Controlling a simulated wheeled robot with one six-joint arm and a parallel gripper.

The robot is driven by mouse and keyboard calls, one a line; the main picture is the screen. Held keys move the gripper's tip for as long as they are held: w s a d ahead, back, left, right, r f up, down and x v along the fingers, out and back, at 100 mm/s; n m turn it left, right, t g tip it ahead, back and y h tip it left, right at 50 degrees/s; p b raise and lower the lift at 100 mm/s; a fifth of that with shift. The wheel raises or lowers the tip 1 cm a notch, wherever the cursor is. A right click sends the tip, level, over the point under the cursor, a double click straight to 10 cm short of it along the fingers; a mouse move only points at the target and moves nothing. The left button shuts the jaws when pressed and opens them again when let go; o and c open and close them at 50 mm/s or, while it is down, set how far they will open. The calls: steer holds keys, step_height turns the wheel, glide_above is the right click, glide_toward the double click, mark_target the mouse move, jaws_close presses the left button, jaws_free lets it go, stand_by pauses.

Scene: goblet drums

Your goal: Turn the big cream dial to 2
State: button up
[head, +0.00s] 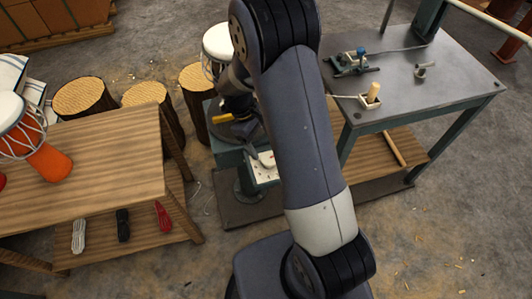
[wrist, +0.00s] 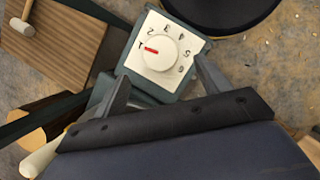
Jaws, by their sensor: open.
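The big cream dial (wrist: 158,54) sits on a white numbered plate (wrist: 186,76) in the wrist view. Its red mark points left, at the 1; the 2 is further round, at the upper left. My gripper (wrist: 161,69) is open, with one finger at the lower left of the dial and the other to its right. The fingers look apart from the dial and nothing is between them; their height above the plate is hard to judge. In the head view my arm hides part of the plate (head: 264,175).
A wooden board with a mallet (wrist: 22,27) lies at the upper left of the wrist view. A dark round thing (wrist: 222,10) is close above the plate. In the head view, a metal-topped table (head: 440,75) stands right and a wooden bench (head: 105,145) left.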

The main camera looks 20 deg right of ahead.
mark_target(269, 158)
steer(key=x, duration=0.6)
steer(key=shift+s+f, duration=0.1)
steer(key=shift+f, duration=0.1)
steer(key=c, duration=1)
steer(key=m, duration=0.2)
steer(key=m+y, duration=0.1)
steer(key=m, duration=0.1)
steer(key=shift+d+g+y+b, duration=0.2)
steer(key=shift+g+y+b, duration=0.1)
steer(key=shift+g, duration=0.1)
steer(key=shift+m+y, duration=0.6)
steer(key=shift+m, duration=1.3)
